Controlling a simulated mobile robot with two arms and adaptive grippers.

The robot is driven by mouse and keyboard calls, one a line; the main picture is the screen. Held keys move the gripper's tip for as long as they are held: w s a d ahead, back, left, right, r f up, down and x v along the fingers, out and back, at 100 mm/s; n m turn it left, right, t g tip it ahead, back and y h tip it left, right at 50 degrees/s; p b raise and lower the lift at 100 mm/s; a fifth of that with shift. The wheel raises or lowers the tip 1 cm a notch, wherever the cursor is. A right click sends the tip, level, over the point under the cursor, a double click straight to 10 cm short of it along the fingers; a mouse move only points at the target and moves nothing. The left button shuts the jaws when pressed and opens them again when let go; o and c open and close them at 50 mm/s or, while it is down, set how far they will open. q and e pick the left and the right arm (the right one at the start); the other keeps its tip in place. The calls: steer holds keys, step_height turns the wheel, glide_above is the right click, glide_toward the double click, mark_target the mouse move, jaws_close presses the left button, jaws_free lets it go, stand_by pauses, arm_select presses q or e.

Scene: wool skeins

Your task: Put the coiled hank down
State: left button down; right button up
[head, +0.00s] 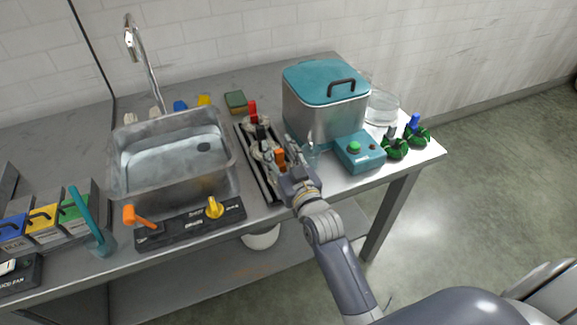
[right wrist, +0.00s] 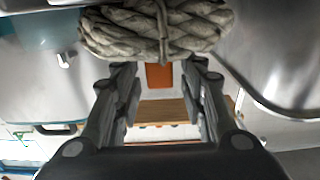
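A coiled hank (right wrist: 155,30) of thick grey-cream wool, tied round its middle, lies just beyond my right gripper's fingertips in the right wrist view. An orange grip (right wrist: 159,76) shows below it, between the fingers, with a gap on each side. In the head view the orange grip (head: 279,157) stands at the near part of a dark rack (head: 272,192), beside the right gripper (head: 289,158). The right gripper is open. Pale wool (head: 262,151) in the rack is partly hidden. My left gripper is not in view.
A red grip (head: 253,108) and a black grip stand farther back in the rack. A sink (head: 215,172) is left; a lidded pot (head: 310,111) and teal control box (head: 352,160) are right. Two green hanks (head: 396,150) lie near the table's right end.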

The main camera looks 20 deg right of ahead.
steer(key=s, duration=1.1)
steer(key=shift+d+b, duration=0.2)
steer(key=shift+b, duration=0.2)
steer(key=shift+s, duration=0.1)
